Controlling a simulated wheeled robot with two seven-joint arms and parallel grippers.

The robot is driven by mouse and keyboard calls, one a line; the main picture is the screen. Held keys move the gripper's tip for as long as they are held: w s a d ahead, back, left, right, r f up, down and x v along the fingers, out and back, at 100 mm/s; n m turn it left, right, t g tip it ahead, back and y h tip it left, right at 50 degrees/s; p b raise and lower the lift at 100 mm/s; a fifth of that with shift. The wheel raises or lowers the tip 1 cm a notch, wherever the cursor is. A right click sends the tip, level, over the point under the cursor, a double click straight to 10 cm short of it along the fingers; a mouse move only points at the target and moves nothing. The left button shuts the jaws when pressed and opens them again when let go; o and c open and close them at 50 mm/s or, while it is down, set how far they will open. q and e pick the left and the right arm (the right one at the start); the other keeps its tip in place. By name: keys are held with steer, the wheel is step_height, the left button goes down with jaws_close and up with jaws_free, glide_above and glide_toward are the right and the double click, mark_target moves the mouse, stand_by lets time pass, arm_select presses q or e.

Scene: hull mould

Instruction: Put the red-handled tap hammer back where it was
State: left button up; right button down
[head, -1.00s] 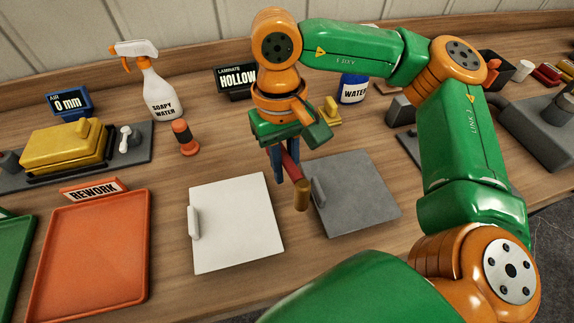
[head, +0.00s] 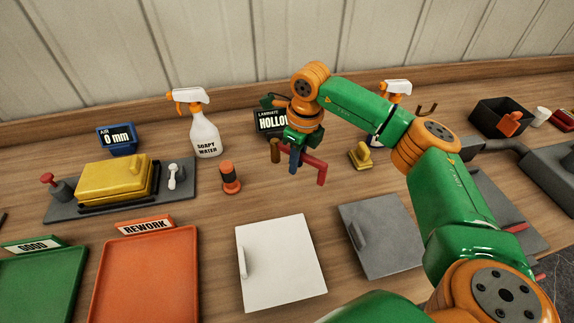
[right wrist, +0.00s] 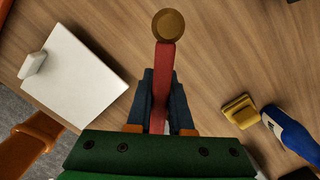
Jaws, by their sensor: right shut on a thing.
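The tap hammer's red handle (right wrist: 162,85) runs between my right gripper's fingers (right wrist: 161,100) in the right wrist view, with its brass-coloured round head (right wrist: 168,25) beyond the fingertips. In the head view my right gripper (head: 294,160) points down, shut on the hammer, in front of the HOLLOW display (head: 270,121). The red handle (head: 313,161) shows at the fingers' right and a brownish end (head: 277,150) at their left. The hammer looks held above the bench; its exact height is unclear. My left gripper is not in view.
A white plate (head: 284,270) and grey plate (head: 385,240) lie nearer. An orange-black cylinder (head: 231,178) and soapy water bottle (head: 205,135) stand left; a yellow block (head: 360,153) and partly hidden water bottle (head: 396,88) stand right. REWORK tray (head: 143,285) is front left.

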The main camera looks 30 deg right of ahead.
mark_target(301, 187)
steer(key=f+m+b, duration=0.1)
steer(key=f, duration=0.1)
steer(key=d+f+m+b, duration=0.1)
steer(key=f+b, duration=0.1)
steer(key=f, duration=0.1)
steer(key=d+f+m+b, duration=0.1)
steer(key=f+m+b, duration=0.1)
steer(key=shift+w+d+f, duration=0.1)
steer(key=shift+w+f, duration=0.2)
steer(key=shift+f, duration=0.05)
steer(key=shift+f+b, duration=0.55)
steer(key=shift+b, duration=0.1)
steer(key=c, duration=0.7)
jaws_free()
steer(key=shift+c, duration=0.2)
steer(key=shift+r, duration=0.1)
